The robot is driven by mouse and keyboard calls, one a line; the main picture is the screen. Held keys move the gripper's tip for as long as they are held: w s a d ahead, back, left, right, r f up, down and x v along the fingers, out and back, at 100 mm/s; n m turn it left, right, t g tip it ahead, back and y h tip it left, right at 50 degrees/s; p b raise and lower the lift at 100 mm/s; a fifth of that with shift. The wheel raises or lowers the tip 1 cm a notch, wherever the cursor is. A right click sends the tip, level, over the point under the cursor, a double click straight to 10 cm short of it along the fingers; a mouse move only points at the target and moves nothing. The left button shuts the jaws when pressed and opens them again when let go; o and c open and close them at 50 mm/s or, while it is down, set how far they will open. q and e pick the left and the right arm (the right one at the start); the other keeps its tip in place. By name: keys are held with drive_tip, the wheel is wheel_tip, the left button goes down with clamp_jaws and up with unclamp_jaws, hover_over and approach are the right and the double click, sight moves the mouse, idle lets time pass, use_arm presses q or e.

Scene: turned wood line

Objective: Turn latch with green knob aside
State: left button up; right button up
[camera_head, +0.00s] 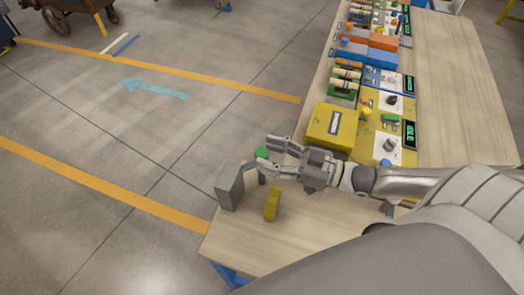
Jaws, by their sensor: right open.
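A small green knob (262,153) shows at the tips of my right gripper (266,156), near the left edge of the wooden table. The gripper is open, its two fingers on either side of the knob as seen from above. I cannot tell whether they touch it. The latch itself is mostly hidden by the fingers. A grey block (229,187) stands just left of and below the knob. My right arm reaches in from the right. My left gripper is out of view.
An upright yellow piece (272,204) stands on the table (310,224) in front of the gripper. A large yellow box (331,127) is close behind it. Several coloured stations with small displays line the table further back. Bare tabletop lies in front.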

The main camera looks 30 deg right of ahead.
drive_tip(key=shift+w+a+r, duration=0.1)
drive_tip(key=shift+w+a, duration=0.65)
drive_tip(key=shift+w, duration=0.05)
drive_tip(key=shift+w+a, duration=0.1)
drive_tip(key=shift+w, duration=0.05)
drive_tip(key=shift+c, duration=0.4)
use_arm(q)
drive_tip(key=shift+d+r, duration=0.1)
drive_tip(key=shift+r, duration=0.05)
use_arm(e)
clamp_jaws()
